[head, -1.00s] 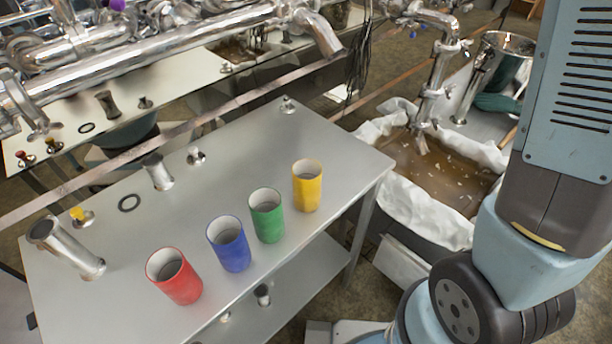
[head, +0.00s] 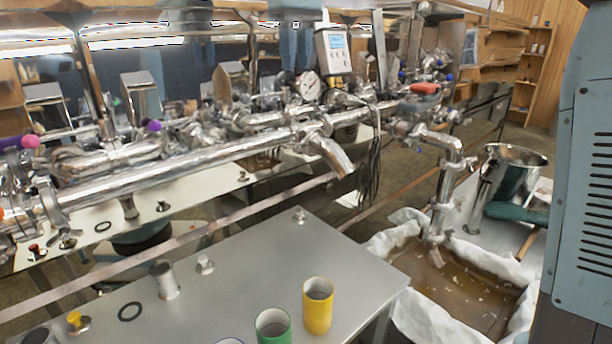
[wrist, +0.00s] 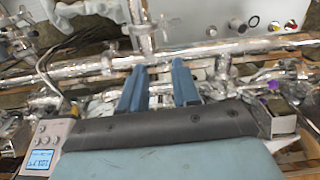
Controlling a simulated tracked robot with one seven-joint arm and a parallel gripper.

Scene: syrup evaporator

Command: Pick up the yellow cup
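The yellow cup (head: 317,308) stands upright on the metal table (head: 240,270), near its right end, at the bottom of the head view. Its open top faces up and it looks empty as far as I can see. The wrist view shows pipes and fittings beyond the fingers, and I make out no yellow cup there.
A green cup (head: 272,328) stands just left of the yellow cup, and the rim of a blue cup (head: 230,341) shows beside it. Shiny pipes (head: 200,160) run behind the table. A lined tub (head: 425,318) of brown liquid lies to the right. The table behind the cups is mostly bare.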

